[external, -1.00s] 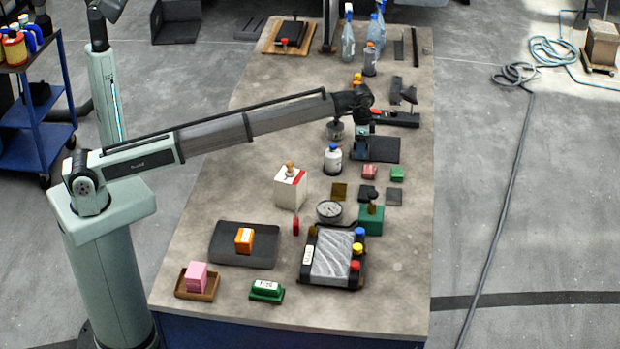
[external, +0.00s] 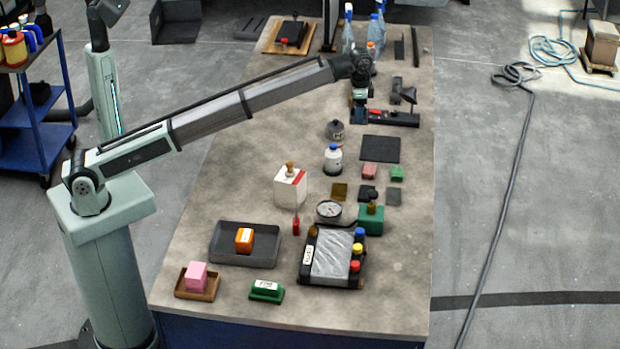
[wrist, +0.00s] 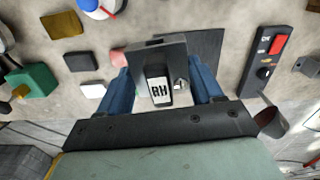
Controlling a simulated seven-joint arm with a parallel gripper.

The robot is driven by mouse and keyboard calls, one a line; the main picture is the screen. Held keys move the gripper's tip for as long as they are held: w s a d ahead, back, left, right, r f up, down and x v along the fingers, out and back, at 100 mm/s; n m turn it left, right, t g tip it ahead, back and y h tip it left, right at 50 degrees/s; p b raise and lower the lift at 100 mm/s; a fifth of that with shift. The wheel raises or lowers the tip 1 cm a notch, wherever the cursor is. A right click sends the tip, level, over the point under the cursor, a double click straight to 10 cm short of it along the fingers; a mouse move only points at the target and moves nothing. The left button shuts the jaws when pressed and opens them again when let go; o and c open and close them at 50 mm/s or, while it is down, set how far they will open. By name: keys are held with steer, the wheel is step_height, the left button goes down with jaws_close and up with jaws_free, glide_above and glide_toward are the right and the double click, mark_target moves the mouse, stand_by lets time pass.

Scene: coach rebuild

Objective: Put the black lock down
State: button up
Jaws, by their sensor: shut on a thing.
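The black lock (wrist: 176,52) is between my gripper's blue fingers in the wrist view. It has a white label (wrist: 159,92) reading "RH". My gripper (wrist: 163,92) is shut on it. In the external view my gripper (external: 359,120) points down over the far part of the workbench, just left of a black strip with a red part. The lock cannot be made out there, and I cannot tell its height above the bench.
The black strip (external: 393,118) with a red switch (wrist: 278,44) is close on the right. A small dark canister (external: 335,130) stands left of the mat. Blue-capped bottles (external: 376,30) stand farther back.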

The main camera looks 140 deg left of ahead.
steer(key=s+d, duration=0.3)
steer(key=d, duration=0.8)
steer(key=s+d, duration=0.2)
steer(key=d, duration=0.8)
steer(key=shift+m, duration=0.4)
steer(key=shift+s+d+f, duration=0.1)
steer(key=shift+f, duration=3.75)
steer(key=shift+s+d+f, duration=0.1)
steer(key=shift+f, duration=3.7)
steer(key=shift+f, duration=0.1)
steer(key=o, duration=1.3)
steer(key=shift+c, duration=0.2)
step_height(320, 180, up, 12)
